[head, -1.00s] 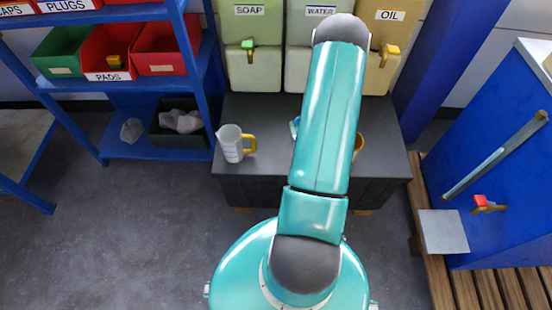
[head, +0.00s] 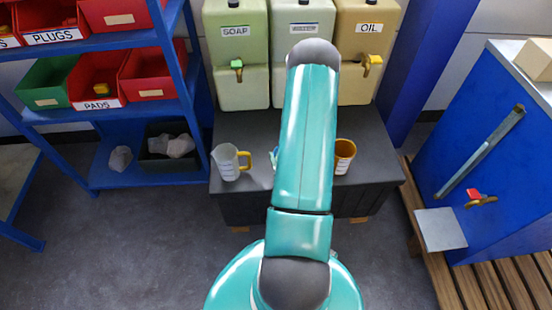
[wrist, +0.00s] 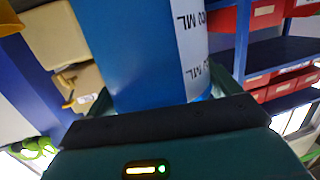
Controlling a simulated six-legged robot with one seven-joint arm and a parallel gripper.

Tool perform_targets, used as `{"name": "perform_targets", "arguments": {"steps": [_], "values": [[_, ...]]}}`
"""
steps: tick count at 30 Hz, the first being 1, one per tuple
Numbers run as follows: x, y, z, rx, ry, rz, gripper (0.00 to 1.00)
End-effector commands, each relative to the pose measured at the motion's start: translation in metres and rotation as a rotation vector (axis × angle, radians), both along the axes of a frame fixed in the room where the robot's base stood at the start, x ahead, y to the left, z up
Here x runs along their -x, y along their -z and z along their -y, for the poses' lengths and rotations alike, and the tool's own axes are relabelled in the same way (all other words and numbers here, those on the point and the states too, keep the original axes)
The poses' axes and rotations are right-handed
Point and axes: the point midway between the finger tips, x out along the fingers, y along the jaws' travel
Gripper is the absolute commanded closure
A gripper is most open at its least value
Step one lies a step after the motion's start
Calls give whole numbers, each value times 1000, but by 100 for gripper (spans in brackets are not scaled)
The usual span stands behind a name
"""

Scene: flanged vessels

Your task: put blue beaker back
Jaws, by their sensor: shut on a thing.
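In the wrist view my gripper (wrist: 160,92) is shut on the blue beaker (wrist: 142,50), which has a white label marked in ML. The beaker stands between the two fingers, and its far end is cut off by the picture's top edge. In the head view my arm hides my gripper. A small blue and white piece (head: 273,158) shows at the arm's left edge over the dark bench (head: 235,203); I cannot tell whether it is the held beaker. How far the beaker is from the bench top is hidden.
A white jug with a yellow handle (head: 226,162) stands at the bench's left, and an orange beaker (head: 344,155) right of my arm. SOAP (head: 237,85), WATER (head: 297,22) and OIL (head: 366,75) tanks stand behind. Blue shelving (head: 70,125) is left, a blue cabinet (head: 480,160) right.

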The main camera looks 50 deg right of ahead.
Motion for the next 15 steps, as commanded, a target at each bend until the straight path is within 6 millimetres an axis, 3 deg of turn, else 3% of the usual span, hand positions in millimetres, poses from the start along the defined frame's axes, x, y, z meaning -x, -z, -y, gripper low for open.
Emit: {"name": "perform_targets", "arguments": {"steps": [8, 15], "values": [[-47, 24, 31, 3, 0, 3, 82], [-74, 63, 47, 1, 1, 3, 82]]}}
